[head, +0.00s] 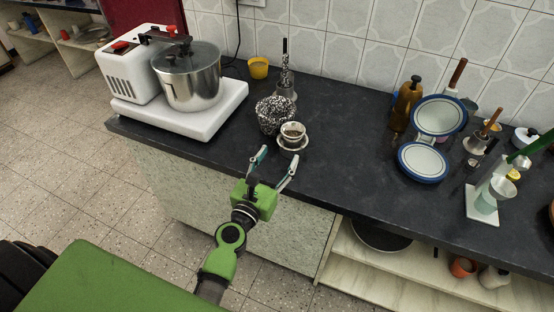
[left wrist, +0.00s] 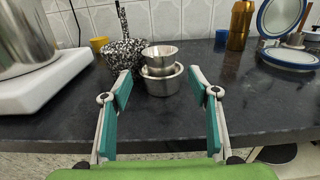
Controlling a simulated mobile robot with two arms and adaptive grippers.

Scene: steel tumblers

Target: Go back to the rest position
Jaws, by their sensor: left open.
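A small steel tumbler (head: 293,129) stands in a wider steel bowl (head: 292,145) near the front edge of the dark counter. In the left wrist view the tumbler (left wrist: 160,56) and its bowl (left wrist: 163,83) are upright, straight ahead beyond the fingertips. My left gripper (head: 277,158) is open and empty at the counter's front edge, its fingers pointing toward the bowl with a gap between. My right gripper is not in view.
A black-and-white speckled pot (head: 272,115) stands just left of the tumbler. A white appliance with a steel pot (head: 192,80) is at the left. Blue-rimmed plates (head: 424,163) and utensils stand at the right. The counter's middle (head: 345,125) is clear.

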